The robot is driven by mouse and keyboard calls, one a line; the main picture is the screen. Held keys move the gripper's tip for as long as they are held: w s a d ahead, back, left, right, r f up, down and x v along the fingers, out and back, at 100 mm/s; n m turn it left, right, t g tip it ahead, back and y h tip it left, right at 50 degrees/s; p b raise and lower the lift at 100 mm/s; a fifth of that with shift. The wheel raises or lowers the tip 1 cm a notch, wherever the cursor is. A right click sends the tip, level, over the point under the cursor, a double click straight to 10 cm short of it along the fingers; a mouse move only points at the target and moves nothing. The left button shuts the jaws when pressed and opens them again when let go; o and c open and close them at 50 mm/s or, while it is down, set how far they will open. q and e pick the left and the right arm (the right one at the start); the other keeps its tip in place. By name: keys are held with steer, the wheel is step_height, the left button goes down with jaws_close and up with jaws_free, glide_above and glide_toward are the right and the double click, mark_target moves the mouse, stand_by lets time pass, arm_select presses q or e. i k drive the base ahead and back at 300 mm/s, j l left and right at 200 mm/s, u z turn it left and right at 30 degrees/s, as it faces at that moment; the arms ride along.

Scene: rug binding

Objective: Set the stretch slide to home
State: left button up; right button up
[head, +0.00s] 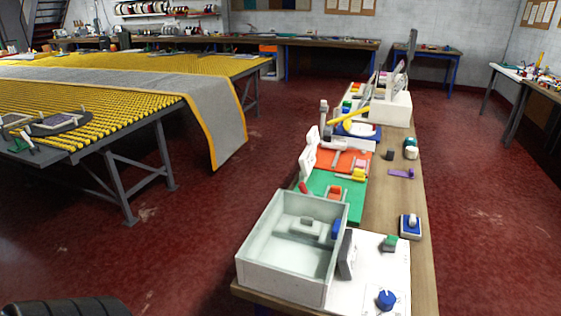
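A wooden bench (424,262) runs away from me on the right and carries several machine panels. I cannot tell for certain which part is the stretch slide. A white panel (395,250) at the near end has a blue knob (386,299), a dark upright plate (346,254) and a green-topped block (390,243). Neither of my grippers is in view.
A pale open-topped box (285,280) stands at the bench's near left corner. A long yellow roller table (100,110) with a grey, yellow-edged rug (222,120) stands at left. The red floor (215,215) between is clear. A blue-based switch (410,226) sits near the bench's right edge.

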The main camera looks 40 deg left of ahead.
mark_target(359, 175)
steer(key=i+l+u, duration=0.1)
steer(key=u, duration=0.25)
steer(key=l+u, duration=0.35)
steer(key=i+l+u, duration=0.1)
steer(key=u, duration=0.25)
steer(key=i+l+u, duration=0.1)
steer(key=l+u, duration=0.6)
steer(key=l, duration=0.2)
